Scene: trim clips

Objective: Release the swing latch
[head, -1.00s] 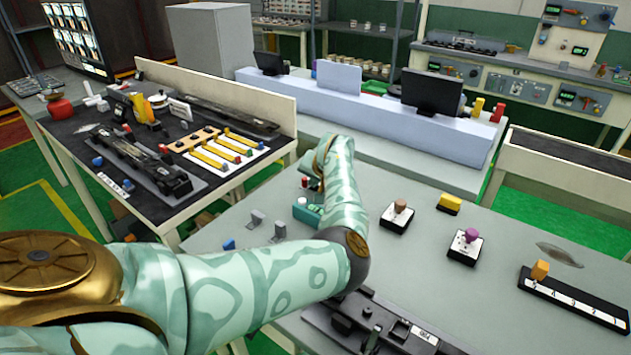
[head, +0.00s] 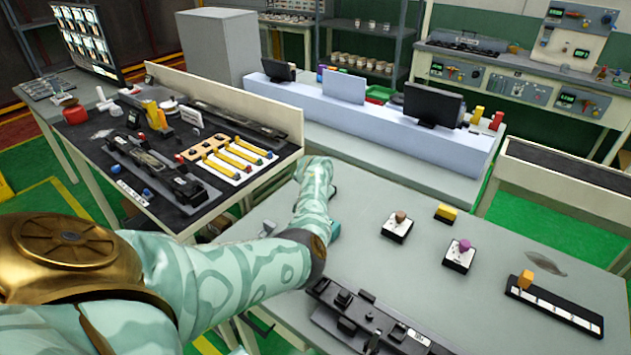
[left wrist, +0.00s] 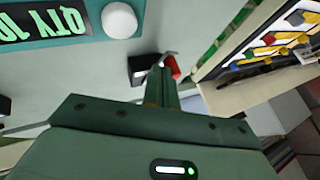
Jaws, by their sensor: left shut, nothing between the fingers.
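In the left wrist view a small black block (left wrist: 143,72) with a red part (left wrist: 174,67) and a thin grey piece stands on the grey bench; it may be the swing latch, but its details are too small to be sure. My left gripper (left wrist: 162,68) is shut and empty. Its fingertips overlap the block in this view, right beside the red part; contact cannot be told. In the head view my left forearm hides the gripper and the block. My right gripper is in neither view.
A teal box (left wrist: 60,52) with a "QTY 10" label and white knob is close by. On the bench are a brown-knobbed device (head: 398,227), a purple-knobbed device (head: 460,256), a yellow block (head: 445,212), a numbered strip (head: 555,308) and a long black fixture (head: 365,322).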

